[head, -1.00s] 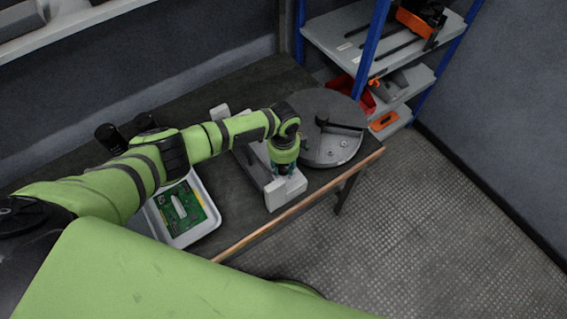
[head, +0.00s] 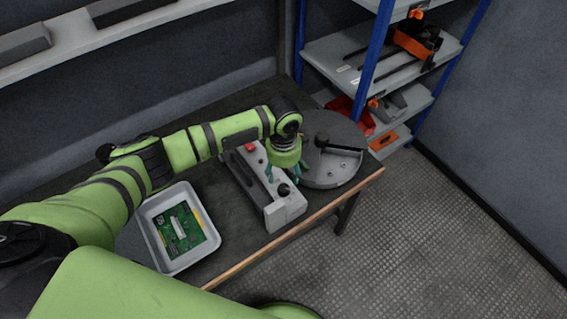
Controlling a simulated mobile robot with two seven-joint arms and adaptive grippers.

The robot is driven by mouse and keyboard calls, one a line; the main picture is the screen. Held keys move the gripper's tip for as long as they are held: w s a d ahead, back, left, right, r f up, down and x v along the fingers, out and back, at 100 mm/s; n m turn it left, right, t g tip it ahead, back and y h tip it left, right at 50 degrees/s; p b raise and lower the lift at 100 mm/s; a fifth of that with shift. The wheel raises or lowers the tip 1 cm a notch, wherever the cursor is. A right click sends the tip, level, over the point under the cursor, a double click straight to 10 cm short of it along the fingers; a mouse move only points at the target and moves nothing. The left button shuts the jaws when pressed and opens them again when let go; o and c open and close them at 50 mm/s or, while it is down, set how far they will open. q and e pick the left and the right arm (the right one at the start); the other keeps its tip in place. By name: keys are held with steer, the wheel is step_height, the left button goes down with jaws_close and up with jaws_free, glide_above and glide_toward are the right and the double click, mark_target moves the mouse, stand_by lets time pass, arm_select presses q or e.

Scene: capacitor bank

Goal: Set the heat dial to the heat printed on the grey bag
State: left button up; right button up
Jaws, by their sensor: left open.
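A long pale grey device (head: 285,211) lies on the dark table, with a red knob (head: 250,148) at its far end and a black dial (head: 283,190) near its front end. The dial's marks are too small to read. My left gripper (head: 286,177) is open above the device, just behind the dial in the picture, with its fingers spread. It appears empty and apart from the dial. I cannot make out a grey bag in this view. My right gripper is not in view.
A white tray (head: 209,245) with a green circuit board (head: 180,232) stands left of the device. A round grey plate (head: 345,140) with a black handle is to the right. A blue-posted shelf (head: 365,60) stands beyond it. The table's wooden front edge (head: 265,245) is clear.

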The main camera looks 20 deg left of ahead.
arm_select(q)
step_height(320, 180, up, 4)
steer(key=shift+f, duration=0.1)
stand_by(0.6)
